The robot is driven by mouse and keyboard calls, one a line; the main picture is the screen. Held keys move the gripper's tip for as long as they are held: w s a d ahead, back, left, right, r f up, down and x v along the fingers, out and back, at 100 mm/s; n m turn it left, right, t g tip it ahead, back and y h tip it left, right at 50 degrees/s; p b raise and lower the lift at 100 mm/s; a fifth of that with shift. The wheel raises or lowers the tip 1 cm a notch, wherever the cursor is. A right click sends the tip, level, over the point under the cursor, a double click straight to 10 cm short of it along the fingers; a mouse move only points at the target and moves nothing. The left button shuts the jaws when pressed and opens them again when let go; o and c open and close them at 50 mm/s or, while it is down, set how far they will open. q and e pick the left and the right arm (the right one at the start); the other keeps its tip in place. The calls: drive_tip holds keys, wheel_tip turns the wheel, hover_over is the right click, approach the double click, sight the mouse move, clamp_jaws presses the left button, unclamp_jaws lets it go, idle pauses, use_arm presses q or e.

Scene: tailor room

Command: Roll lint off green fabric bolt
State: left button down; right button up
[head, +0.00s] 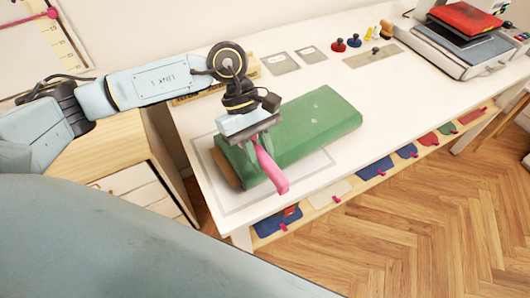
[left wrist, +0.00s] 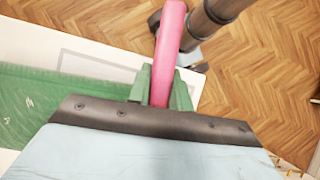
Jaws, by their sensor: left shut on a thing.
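The green fabric bolt (head: 318,120) lies on the white table, with pale lint specks on its top. It also shows at the left of the left wrist view (left wrist: 30,100). My left gripper (head: 258,145) is over the bolt's near left end, shut on a pink handle (head: 270,172), which looks like the lint roller's. The handle also shows in the left wrist view (left wrist: 169,45), pointing away from the gripper. The roller's head is hidden, so I cannot tell whether it touches the bolt. My right gripper is not in view.
The white table (head: 385,95) has a grey outlined rectangle around the bolt. Labelled cards (head: 280,63), small coloured knobbed pieces (head: 338,45) and a press-like machine with a red top (head: 468,18) stand farther back. Fabric swatches (head: 375,168) line a lower shelf. Wooden floor lies in front.

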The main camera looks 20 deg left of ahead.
use_arm(q)
drive_tip(key=shift+w+a+f, duration=0.1)
drive_tip(key=shift+a, duration=0.05)
wheel_tip(320, 180, down, 5)
drive_tip(key=shift+r+b, duration=0.1)
drive_tip(key=shift+b, duration=0.95)
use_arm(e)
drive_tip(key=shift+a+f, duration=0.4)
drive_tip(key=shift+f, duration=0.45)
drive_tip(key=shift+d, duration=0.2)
